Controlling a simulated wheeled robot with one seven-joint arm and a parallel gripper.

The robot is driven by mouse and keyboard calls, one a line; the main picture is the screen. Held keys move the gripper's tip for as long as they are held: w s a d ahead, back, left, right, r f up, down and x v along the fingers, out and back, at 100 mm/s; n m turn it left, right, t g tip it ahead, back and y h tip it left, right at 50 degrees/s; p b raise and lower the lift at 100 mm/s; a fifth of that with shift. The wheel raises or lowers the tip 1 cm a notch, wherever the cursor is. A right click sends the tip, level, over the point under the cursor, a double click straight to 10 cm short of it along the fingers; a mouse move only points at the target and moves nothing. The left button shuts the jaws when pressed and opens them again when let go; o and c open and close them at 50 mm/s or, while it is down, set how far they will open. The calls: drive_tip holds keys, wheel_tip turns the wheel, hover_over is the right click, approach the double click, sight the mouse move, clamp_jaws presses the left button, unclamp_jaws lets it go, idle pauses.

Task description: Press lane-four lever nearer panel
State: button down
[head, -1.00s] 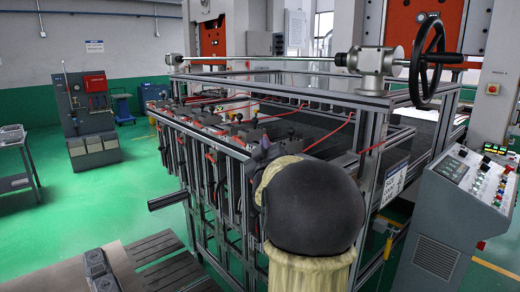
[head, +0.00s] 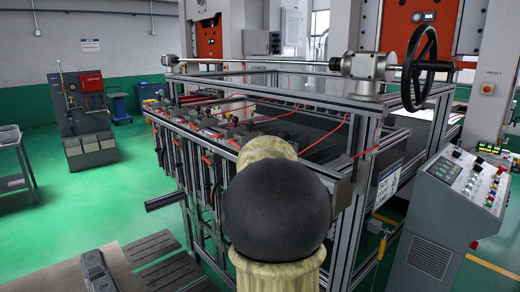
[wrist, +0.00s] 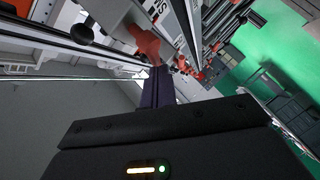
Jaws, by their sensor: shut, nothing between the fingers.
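In the wrist view my gripper (wrist: 160,75) shows as two dark fingers pressed together, empty. Their tips are close to an orange-red lever (wrist: 146,43); I cannot tell whether they touch it. More red levers (wrist: 181,64) run in a row beyond it. In the head view the row of levers (head: 207,158) lies along the near rail of the metal frame (head: 340,170). My arm hides my gripper and the nearer end of that row there. I cannot tell which lever is lane four. The control panel (head: 465,178) stands at the right.
A black handwheel (head: 420,66) and its shaft sit above the frame. Red air hoses (head: 335,130) cross the frame's top. A slatted pallet (head: 155,248) lies at the lower left. Green floor (head: 130,200) is open to the left.

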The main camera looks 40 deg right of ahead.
drive_tip(key=shift+w, duration=0.1)
drive_tip(key=g, duration=0.1)
drive_tip(key=n+g+y+p, duration=0.1)
drive_tip(key=n+g, duration=0.1)
drive_tip(key=shift+w+f+p, duration=0.25)
drive_tip(key=shift+f+p, duration=0.1)
drive_tip(key=shift+s, duration=0.15)
drive_tip(key=shift+s+f, duration=0.2)
drive_tip(key=shift+s, duration=0.45)
